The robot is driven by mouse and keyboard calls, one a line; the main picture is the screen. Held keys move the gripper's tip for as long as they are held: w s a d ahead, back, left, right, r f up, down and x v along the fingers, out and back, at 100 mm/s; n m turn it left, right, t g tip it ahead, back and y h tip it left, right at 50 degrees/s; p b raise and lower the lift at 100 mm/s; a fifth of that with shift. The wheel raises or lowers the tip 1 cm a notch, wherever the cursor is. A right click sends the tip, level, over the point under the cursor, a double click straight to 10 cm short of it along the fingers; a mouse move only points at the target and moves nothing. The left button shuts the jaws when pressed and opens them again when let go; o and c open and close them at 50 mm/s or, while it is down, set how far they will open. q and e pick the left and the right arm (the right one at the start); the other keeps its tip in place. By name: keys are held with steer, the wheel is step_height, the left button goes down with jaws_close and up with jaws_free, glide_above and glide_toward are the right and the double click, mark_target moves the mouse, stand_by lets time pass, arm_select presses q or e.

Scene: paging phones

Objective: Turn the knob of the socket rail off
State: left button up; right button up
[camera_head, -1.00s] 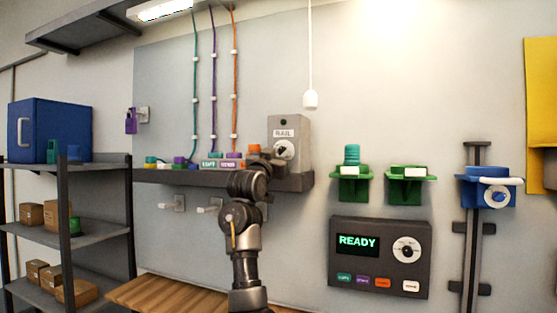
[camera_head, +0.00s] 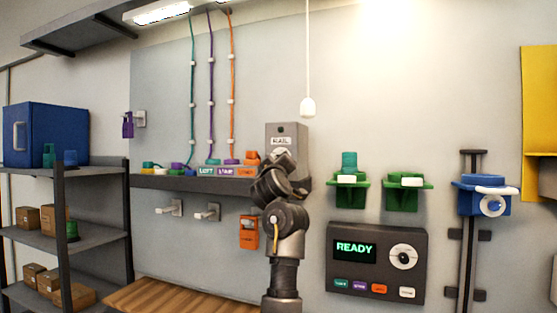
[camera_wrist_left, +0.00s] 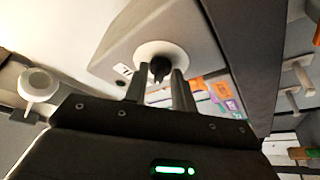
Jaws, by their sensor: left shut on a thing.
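The grey rail box (camera_head: 287,137) stands on the dark shelf, with a RAIL label and a small dark lamp on its face. In the left wrist view its round white dial (camera_wrist_left: 165,49) carries a black knob (camera_wrist_left: 159,68). My left gripper (camera_wrist_left: 160,88) is shut on the knob, with a finger on each side of it. In the head view my arm hides the knob and most of the dial, so I cannot read the knob's setting there. My right gripper is in neither view.
Coloured plugs and a labelled socket strip (camera_head: 226,171) sit left of the box. An orange tag (camera_head: 249,232) hangs below the shelf. A pull cord (camera_head: 307,107) hangs above the box. Green holders (camera_head: 350,190) and a READY panel (camera_head: 376,262) are to the right.

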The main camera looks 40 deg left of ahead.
arm_select(q)
steer(key=shift+r+n, duration=0.1)
steer(key=shift+n, duration=0.6)
steer(key=shift+g, duration=0.4)
steer(key=o, duration=1)
steer(key=b+v, duration=0.3)
steer(key=v, duration=0.7)
steer(key=shift+s+d+f+b, duration=0.25)
steer(key=shift+d+b, duration=0.05)
